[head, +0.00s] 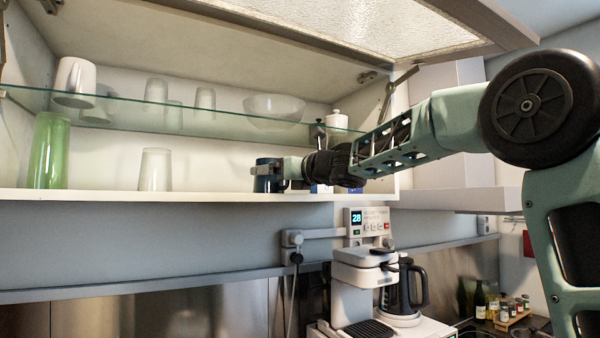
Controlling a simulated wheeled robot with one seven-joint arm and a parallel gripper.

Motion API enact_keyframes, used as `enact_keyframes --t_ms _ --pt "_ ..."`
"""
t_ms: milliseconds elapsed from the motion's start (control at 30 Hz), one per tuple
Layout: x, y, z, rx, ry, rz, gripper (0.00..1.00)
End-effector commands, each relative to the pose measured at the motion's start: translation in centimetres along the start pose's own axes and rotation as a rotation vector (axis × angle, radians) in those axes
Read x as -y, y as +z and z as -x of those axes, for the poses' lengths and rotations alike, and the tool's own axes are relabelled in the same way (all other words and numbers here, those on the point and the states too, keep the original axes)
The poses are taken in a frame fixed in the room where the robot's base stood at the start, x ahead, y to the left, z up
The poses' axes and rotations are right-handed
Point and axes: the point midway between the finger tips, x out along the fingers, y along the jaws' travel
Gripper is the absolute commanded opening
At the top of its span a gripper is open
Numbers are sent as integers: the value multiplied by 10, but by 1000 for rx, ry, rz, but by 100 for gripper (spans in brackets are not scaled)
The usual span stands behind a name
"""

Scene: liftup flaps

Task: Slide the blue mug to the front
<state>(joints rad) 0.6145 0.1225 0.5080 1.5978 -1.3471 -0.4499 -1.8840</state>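The dark blue mug (267,176) stands upright on the cabinet's bottom shelf (215,196), near the shelf's front edge. My gripper (283,172) reaches in from the right and is at the mug's right side. From this view I cannot tell whether the fingers touch or hold the mug, or how far apart they are. The mug's right side is hidden by my gripper.
A green glass (48,150) and a clear glass (155,170) stand left on the bottom shelf. The glass shelf (225,127) above holds a white mug (75,82), glasses and a bowl (274,110). The flap (370,25) is raised overhead. A coffee machine (365,280) stands below.

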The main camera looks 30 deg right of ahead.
Motion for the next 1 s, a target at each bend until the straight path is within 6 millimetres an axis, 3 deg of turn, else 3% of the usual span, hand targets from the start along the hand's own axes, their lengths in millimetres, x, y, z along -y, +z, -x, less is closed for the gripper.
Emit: enact_keyframes --t_ms 600,800,1000 --pt "0 -3 132 2 -4 4 92" --pt "0 -2 159 1 -3 2 92" --pt "0 0 167 0 -2 -1 92"
